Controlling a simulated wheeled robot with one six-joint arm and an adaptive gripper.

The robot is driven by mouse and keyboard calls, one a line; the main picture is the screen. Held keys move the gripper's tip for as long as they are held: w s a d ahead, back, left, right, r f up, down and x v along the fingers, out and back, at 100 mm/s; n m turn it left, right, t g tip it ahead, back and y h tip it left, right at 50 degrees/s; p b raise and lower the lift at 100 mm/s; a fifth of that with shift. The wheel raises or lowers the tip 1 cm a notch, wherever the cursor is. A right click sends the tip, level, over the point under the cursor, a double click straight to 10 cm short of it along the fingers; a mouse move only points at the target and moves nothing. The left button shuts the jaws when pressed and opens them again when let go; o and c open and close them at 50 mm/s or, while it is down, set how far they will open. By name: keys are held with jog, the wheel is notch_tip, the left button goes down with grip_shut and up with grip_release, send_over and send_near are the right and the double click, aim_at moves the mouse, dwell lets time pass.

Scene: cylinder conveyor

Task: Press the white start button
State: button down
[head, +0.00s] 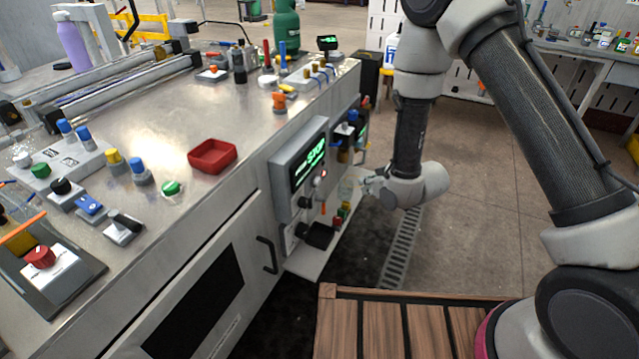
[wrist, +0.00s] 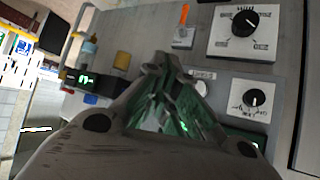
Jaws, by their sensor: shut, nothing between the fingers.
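A control box (head: 291,163) on the side of the steel bench has a dark display (head: 308,166) with green lettering that reads STOP. In the wrist view a round white button (wrist: 202,88) sits below a small white label, just right of my fingers; the label is too blurred to read surely. My gripper (wrist: 168,65) is shut and empty, with its fingertips pointing at the panel left of the button. Whether they touch the panel cannot be told. In the head view my gripper (head: 368,184) is in front of the box, at its right side. My fingers hide part of the panel.
Dark knobs on white plates (wrist: 245,25) (wrist: 254,98) sit right of the button in the wrist view. A red tray (head: 212,156) and several coloured buttons stand on the bench top. A small shelf (head: 312,258) juts out below the box. Open floor lies to the right.

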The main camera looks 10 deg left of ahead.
aim_at(318, 182)
jog(key=shift+n+y, duration=0.3)
jog(key=f, duration=0.1)
jog(key=s+a+f, duration=0.2)
jog(key=shift+f, duration=0.4)
jog(key=w+a, duration=0.3)
jog(key=a, duration=0.5)
jog(key=shift+w+a, duration=0.1)
dwell(1.0)
jog(key=shift+w+a, duration=0.1)
jog(key=shift+a, duration=0.3)
jog(key=shift+w+a, duration=0.2)
jog(key=shift+a, duration=0.2)
dwell(0.6)
dwell(0.4)
jog(key=shift+s+d, duration=0.35)
jog(key=shift+d, duration=0.45)
